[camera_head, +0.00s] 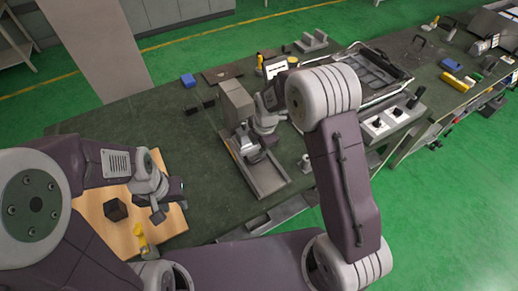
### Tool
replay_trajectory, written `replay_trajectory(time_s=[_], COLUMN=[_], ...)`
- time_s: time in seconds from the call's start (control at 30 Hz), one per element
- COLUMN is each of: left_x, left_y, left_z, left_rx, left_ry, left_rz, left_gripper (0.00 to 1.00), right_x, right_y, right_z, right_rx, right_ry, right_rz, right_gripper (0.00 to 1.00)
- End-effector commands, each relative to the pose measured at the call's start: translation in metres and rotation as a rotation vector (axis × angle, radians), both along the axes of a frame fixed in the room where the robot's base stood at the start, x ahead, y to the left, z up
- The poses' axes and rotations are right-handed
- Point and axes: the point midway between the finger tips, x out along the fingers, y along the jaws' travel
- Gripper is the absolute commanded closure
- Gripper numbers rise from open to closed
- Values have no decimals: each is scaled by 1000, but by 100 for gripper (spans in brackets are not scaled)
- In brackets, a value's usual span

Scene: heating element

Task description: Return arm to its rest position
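My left arm comes in from the left, and its gripper (166,205) hangs over the wooden board (98,222). Its fingers look spread apart with nothing between them. A dark hexagonal block (115,209) lies on the board to the left of this gripper, apart from it. My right arm bends in from the right, and its gripper (246,150) is over the metal tray (268,180), just in front of a grey-beige box (236,100). The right fingers are small and partly hidden by the wrist, so I cannot tell whether they are open or hold anything.
A blue block (188,80) and a dark clamp-like part (200,106) lie on the dark green table. A black tray (372,72) and a panel with knobs (385,124) are at the right. A yellow part (142,240) is by the board's front. The table's left-middle is clear.

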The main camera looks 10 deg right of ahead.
Motion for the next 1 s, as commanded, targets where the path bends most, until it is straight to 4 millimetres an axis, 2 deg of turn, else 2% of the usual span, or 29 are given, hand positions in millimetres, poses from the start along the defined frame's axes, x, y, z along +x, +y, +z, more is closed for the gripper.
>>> replay_trajectory(time_s=[0.37, 0.47, 0.53, 0.57, 0.63, 0.7, 0.9, 1.0], left_x=[0, 0, 0, 0, 0, 0, 0, 0], left_y=[0, 0, 0, 0, 0, 0, 0, 0], left_z=[0, 0, 0, 0, 0, 0, 0, 0], left_rx=[0, 0, 0, 0, 0, 0, 0, 0], left_ry=[0, 0, 0, 0, 0, 0, 0, 0], left_rz=[0, 0, 0, 0, 0, 0, 0, 0], left_gripper=[64, 64, 64, 64, 64, 64, 64, 64], right_x=[0, 11, 9, 1, -30, -69, -159, -191], right_y=[-1, -9, -23, -31, -50, -66, -83, -84], right_z=[0, 18, 47, 57, 76, 82, 68, 55], right_rx=[1, 9, 15, 15, 36, 83, 185, 197], right_ry=[0, -43, -86, -95, -89, -59, 63, 123], right_rz=[-3, -25, -55, -71, -206, -466, -1217, -1547], right_gripper=[64, 64, 64, 64, 64, 64, 64, 64])
